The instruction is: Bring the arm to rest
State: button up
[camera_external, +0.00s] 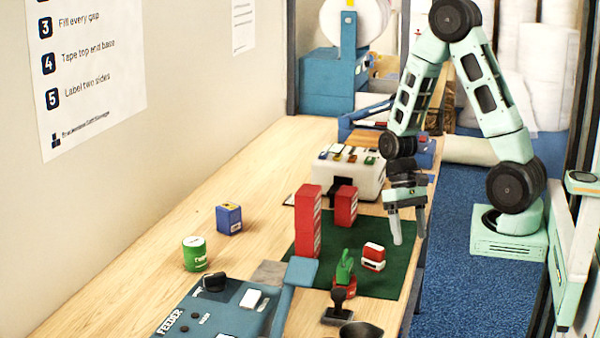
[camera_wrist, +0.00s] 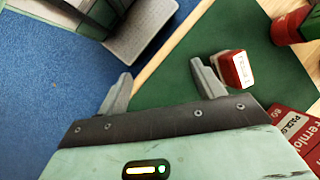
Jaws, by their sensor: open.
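My arm is pale green with dark joints and reaches over the right edge of the table. My gripper (camera_external: 408,226) points down above the right edge of the green mat (camera_external: 384,283). In the wrist view my gripper (camera_wrist: 163,88) has its two grey fingers wide apart with nothing between them. A small red and white box (camera_external: 373,256) stands on the mat, to the left of and lower than the gripper. It also shows in the wrist view (camera_wrist: 231,70), just beyond the right finger and apart from it.
Red boxes (camera_external: 308,222) stand tall on the mat, near a green and red item (camera_external: 345,272). A white machine (camera_external: 347,172) is behind, and a blue feeder (camera_external: 225,306) in front. A green can (camera_external: 195,254) and blue box (camera_external: 229,218) stand left. Blue floor (camera_external: 470,270) lies right.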

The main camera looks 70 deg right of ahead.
jog(key=w+a+r+n+t+h, duration=0.35)
jog(key=w+r+n+t, duration=0.3)
jog(key=r, duration=0.25)
jog(key=s+a+r+n+g, duration=0.1)
jog(key=s+a+n+g, duration=0.2)
jog(key=s+a+n, duration=0.5)
jog(key=s+a, duration=0.5)
jog(key=a, duration=0.4)
jog(key=shift+s+a+r, duration=0.2)
jog(key=shift+a+r, duration=0.1)
jog(key=shift+g, duration=0.25)
